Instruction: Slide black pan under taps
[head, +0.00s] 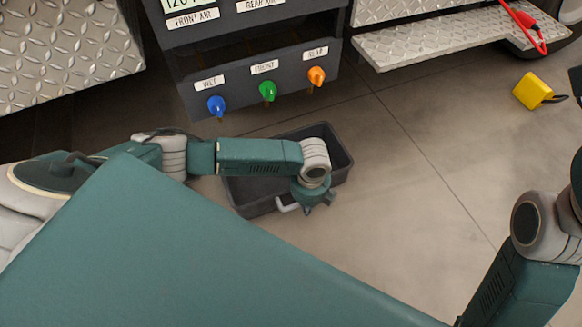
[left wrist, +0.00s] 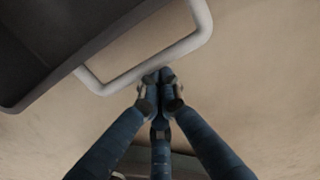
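The black pan (head: 245,197) is a rectangular tray on the floor in front of the tap panel. Its light grey handle (head: 288,208) is on the near side, partly hidden by my left arm. In the left wrist view the handle (left wrist: 135,74) and a dark corner of the pan (left wrist: 60,50) show. My left gripper (left wrist: 162,76) has its fingertips together at the handle's outer edge; I cannot tell whether they touch it. The blue tap (head: 216,105), green tap (head: 268,90) and orange tap (head: 316,75) stick out above and behind the pan. My right gripper is out of view.
The dark tap panel (head: 240,65) stands behind the pan. A metal tread step (head: 430,40) is at back right and tread plate (head: 60,50) at back left. A yellow object (head: 532,91) lies at far right. Floor right of the pan is clear.

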